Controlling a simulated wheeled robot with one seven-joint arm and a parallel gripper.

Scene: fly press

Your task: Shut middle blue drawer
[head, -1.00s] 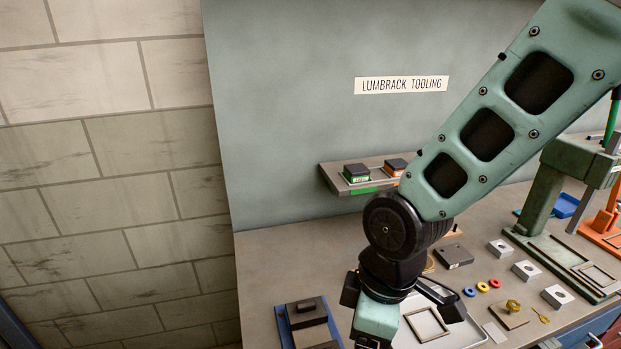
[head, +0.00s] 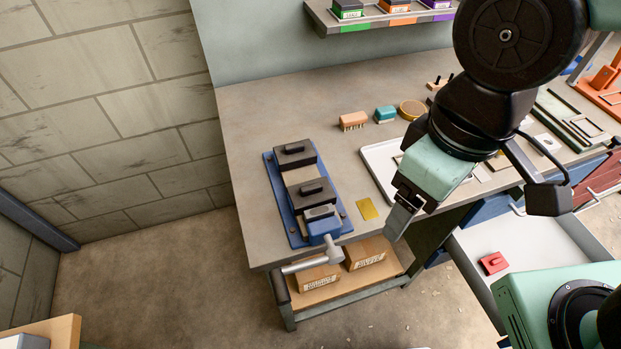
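An open drawer (head: 540,239) sticks out from under the bench at the lower right of the head view. Its inside is pale grey, and a small red block (head: 492,263) lies in it. Its front is hidden behind my own green body parts, so its front colour does not show. A blue drawer front (head: 489,209) shows just above it, partly behind my arm. My gripper (head: 401,218) points down near the bench's front edge, left of the open drawer and apart from it. Its fingers are seen edge-on, so their opening cannot be told; nothing shows held.
A blue fixture (head: 268,180) with dark blocks and a grey-handled lever (head: 312,262) stands at the bench's left. A white tray (head: 376,160) lies behind my gripper. Cardboard boxes (head: 367,252) sit on a low shelf. Red drawers (head: 598,180) show at the right.

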